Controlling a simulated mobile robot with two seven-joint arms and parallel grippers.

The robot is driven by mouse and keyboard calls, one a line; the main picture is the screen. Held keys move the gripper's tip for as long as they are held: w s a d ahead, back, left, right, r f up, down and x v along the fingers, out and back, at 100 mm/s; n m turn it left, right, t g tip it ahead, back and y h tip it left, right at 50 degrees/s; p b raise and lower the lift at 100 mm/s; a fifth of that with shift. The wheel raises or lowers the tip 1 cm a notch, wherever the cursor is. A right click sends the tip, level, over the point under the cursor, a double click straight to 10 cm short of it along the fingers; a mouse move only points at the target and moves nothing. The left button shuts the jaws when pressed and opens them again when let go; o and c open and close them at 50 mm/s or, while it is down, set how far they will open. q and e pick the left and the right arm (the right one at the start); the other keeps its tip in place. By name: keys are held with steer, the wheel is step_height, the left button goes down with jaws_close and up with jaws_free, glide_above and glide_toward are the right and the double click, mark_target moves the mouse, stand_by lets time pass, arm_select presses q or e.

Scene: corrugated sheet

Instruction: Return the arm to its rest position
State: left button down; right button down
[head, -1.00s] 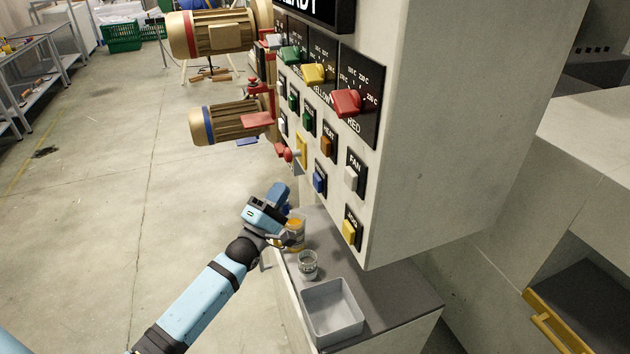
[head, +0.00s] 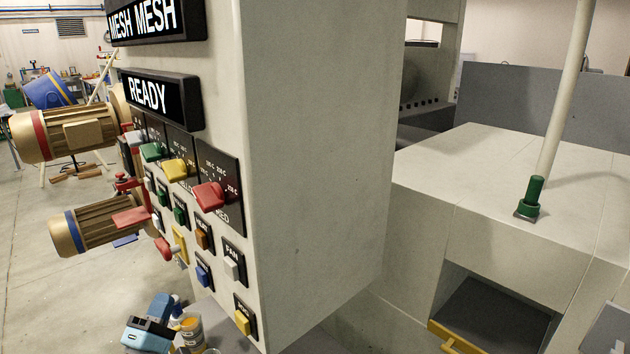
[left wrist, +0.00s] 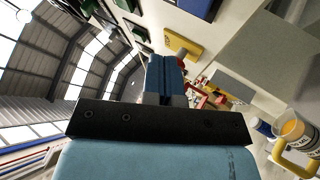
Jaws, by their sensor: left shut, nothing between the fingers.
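My left gripper (head: 150,325) shows at the bottom left of the head view, light blue and black, beside the lower front of the control panel. In the left wrist view its blue fingers (left wrist: 165,78) are together with nothing between them. The gripper is apart from the panel buttons in the head view. Most of my left arm is below the frame. My right gripper is in neither view.
The control cabinet (head: 310,150) carries knobs, buttons and a READY sign (head: 150,98). Two gold motors (head: 60,132) stick out at its left. A jar with orange contents (head: 191,330) stands close to the gripper. Open floor (head: 40,310) lies left.

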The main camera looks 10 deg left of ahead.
arm_select(q)
steer(key=s+d+f+m+g+p, duration=0.3)
steer(key=s+d+f+m+g, duration=0.3)
steer(key=s, duration=0.6)
steer(key=s+d+f+m+g+p, duration=0.4)
steer(key=s+d+f+m+g, duration=0.2)
steer(key=s+d+f+m, duration=0.4)
steer(key=s+d+m, duration=0.1)
steer(key=s+m, duration=0.2)
steer(key=m, duration=0.1)
steer(key=shift+d+f+g+h, duration=0.2)
steer(key=shift+d+g+h, duration=0.1)
steer(key=shift+d+g, duration=0.1)
